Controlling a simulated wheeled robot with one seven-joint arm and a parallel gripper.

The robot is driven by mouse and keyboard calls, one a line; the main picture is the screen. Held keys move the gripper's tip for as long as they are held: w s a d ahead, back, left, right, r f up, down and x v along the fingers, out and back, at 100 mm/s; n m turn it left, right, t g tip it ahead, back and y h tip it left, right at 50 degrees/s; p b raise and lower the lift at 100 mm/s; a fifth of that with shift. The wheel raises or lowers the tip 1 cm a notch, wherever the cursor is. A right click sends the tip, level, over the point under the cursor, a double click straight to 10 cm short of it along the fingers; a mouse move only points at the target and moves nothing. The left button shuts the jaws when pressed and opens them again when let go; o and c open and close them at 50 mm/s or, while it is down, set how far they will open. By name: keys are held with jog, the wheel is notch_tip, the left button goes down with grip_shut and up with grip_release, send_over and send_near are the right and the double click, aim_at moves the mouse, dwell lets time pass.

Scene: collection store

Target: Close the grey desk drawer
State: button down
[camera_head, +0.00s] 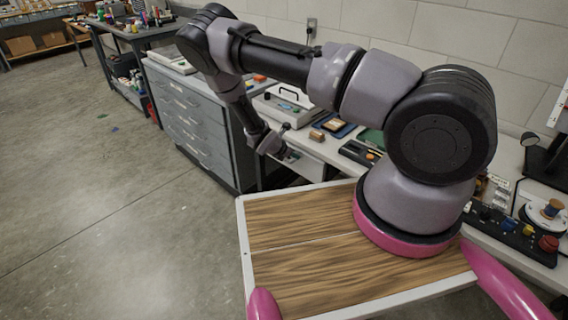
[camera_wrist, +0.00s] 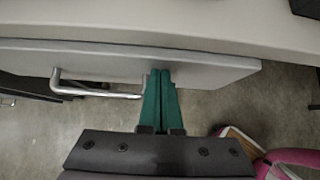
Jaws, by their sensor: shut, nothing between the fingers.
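The grey desk drawer shows in the wrist view as a pale front panel (camera_wrist: 205,68) just under the desktop edge, with a metal bar handle (camera_wrist: 98,90) on its left part. My gripper (camera_wrist: 160,75) has green fingers that are shut together and empty. The fingertips are at the drawer front, right of the handle; they look to meet it, but I cannot confirm contact. How far the drawer stands out is hard to tell. In the head view my gripper (camera_head: 285,155) is low beside the desk, and my arm partly hides the drawer there.
The desktop (camera_head: 325,150) holds several small items and a case (camera_head: 285,103). A grey cabinet with several drawers (camera_head: 190,120) stands left of the desk. Another bench (camera_head: 125,35) is farther back. Open concrete floor (camera_head: 100,200) lies to the left.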

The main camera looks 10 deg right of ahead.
jog(key=shift+w+d, duration=0.6)
jog(key=shift+d, duration=0.35)
jog(key=shift+w+d, duration=0.1)
jog(key=shift+d, duration=0.05)
jog(key=shift+d+r, duration=0.1)
jog(key=shift+d, duration=0.05)
